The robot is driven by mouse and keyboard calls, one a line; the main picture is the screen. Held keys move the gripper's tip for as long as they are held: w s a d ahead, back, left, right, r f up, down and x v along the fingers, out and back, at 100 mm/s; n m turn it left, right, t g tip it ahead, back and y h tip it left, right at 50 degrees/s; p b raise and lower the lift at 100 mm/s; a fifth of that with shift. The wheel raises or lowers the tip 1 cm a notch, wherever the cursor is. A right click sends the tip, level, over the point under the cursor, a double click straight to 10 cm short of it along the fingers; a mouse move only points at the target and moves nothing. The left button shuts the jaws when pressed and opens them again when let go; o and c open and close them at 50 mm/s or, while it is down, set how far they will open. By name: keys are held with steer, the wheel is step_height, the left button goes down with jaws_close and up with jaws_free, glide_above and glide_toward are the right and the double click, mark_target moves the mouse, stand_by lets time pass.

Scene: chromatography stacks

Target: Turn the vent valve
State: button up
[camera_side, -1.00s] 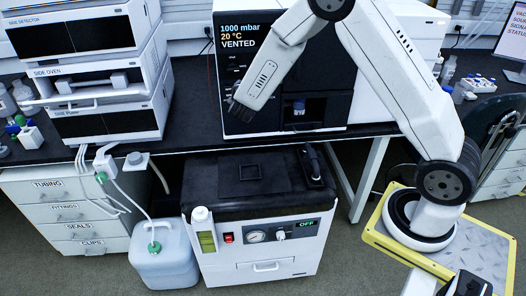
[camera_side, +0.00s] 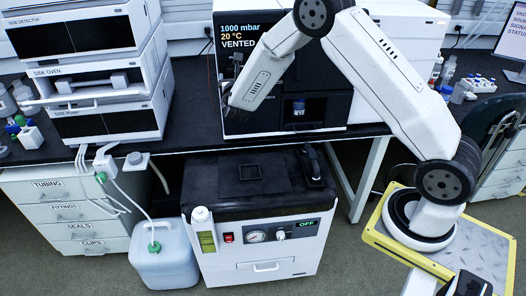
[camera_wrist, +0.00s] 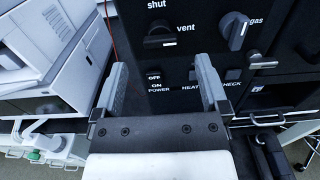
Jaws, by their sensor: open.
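The vent valve (camera_wrist: 160,38) is a dark knob with a pale edge on the black front panel, at the upper middle of the wrist view. The word "vent" is at its right and "shut" is above it. Which way it points I cannot tell for sure. My gripper (camera_wrist: 160,65) is open and empty, with its two fingers spread apart below the valve in the picture. In the side view my gripper (camera_side: 231,106) is at the left part of the oven's front, and my arm hides much of that panel. The oven display (camera_side: 238,34) reads 1000 mbar, 20 °C, VENTED.
The gas knob (camera_wrist: 237,30) is right of the vent valve, with another knob (camera_wrist: 262,62) below it. Power, heat and check switches (camera_wrist: 154,82) lie between and beyond my fingers. An instrument stack (camera_side: 105,122) stands left. A pump cabinet (camera_side: 268,272) stands below the bench.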

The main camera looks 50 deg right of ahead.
mark_target(233, 70)
steer(key=shift+x, duration=2.85)
steer(key=shift+f, duration=0.1)
jaws_close()
